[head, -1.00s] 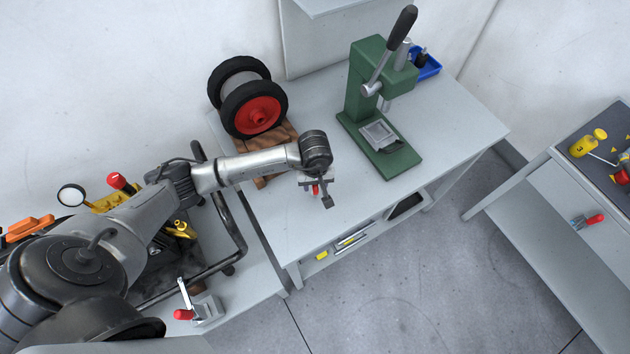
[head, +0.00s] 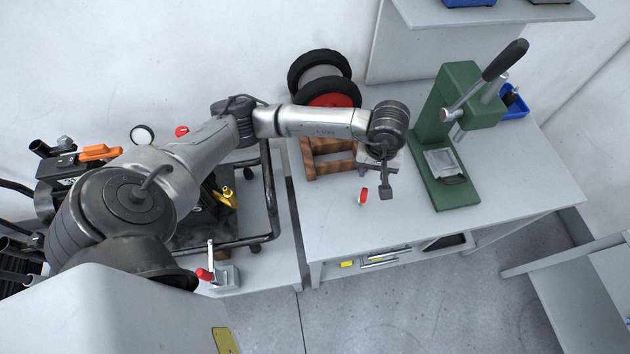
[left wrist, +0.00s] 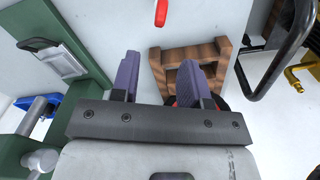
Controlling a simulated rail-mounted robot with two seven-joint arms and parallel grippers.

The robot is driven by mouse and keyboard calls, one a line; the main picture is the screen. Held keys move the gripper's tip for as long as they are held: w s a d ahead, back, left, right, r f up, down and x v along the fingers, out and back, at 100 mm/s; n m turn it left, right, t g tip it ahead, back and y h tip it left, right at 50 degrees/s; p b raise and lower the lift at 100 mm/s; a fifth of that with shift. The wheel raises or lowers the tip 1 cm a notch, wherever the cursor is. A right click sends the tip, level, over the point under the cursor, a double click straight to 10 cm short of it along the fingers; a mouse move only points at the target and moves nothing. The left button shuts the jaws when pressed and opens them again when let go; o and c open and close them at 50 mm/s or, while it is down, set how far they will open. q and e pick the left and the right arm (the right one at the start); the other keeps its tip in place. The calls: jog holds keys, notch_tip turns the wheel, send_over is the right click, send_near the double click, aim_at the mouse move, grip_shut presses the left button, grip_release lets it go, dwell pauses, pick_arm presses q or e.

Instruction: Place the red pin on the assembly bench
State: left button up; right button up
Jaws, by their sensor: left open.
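The red pin (head: 363,195) is on the light grey top of the assembly bench (head: 335,225), near the front edge and in front of the wooden stand. It also shows at the top of the left wrist view (left wrist: 161,12). My left gripper (head: 372,172) is above the bench, just behind and to the right of the pin, apart from it. In the left wrist view its two purple fingers (left wrist: 160,75) are spread with nothing between them. My right gripper is not in view.
A green arbor press (head: 440,150) stands to the right of my gripper. A wooden stand (head: 328,160) and black wheels with a red hub (head: 330,98) are behind it on the left. A toggle clamp with a red handle (head: 222,276) is at lower left. The bench's front middle is clear.

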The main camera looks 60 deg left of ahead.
pick_arm(q)
jog(key=s+d+r+n+h, duration=0.1)
jog(key=s+d+n+h, duration=0.1)
jog(key=d+h, duration=0.55)
jog(key=s+d+r+n+h, duration=0.25)
jog(key=d+h, duration=0.25)
jog(key=d, duration=0.6)
notch_tip(320, 180, up, 9)
jog(key=n+t+h, duration=0.6)
jog(key=n+t, duration=0.7)
jog(key=n, duration=0.4)
jog(key=a+f+n+t+y, duration=0.1)
jog(key=a+f+n+y, duration=0.4)
jog(key=n, duration=0.5)
jog(key=s+a+f+n+t+y, duration=0.1)
jog(key=a+f+n+y, duration=0.15)
jog(key=n+y, duration=0.65)
jog(key=a+f+n+t+y, duration=0.1)
jog(key=a+f+n+y, duration=0.35)
jog(key=n, duration=0.55)
jog(key=s+f+n+g, duration=0.4)
jog(key=s+f+g, duration=0.2)
jog(key=s, duration=0.3)
jog(key=s+f+n+g, duration=0.5)
jog(key=s+g, duration=0.1)
jog(key=s, duration=0.3)
jog(key=shift+s+d+f, duration=0.15)
jog(key=shift+s+f, duration=0.2)
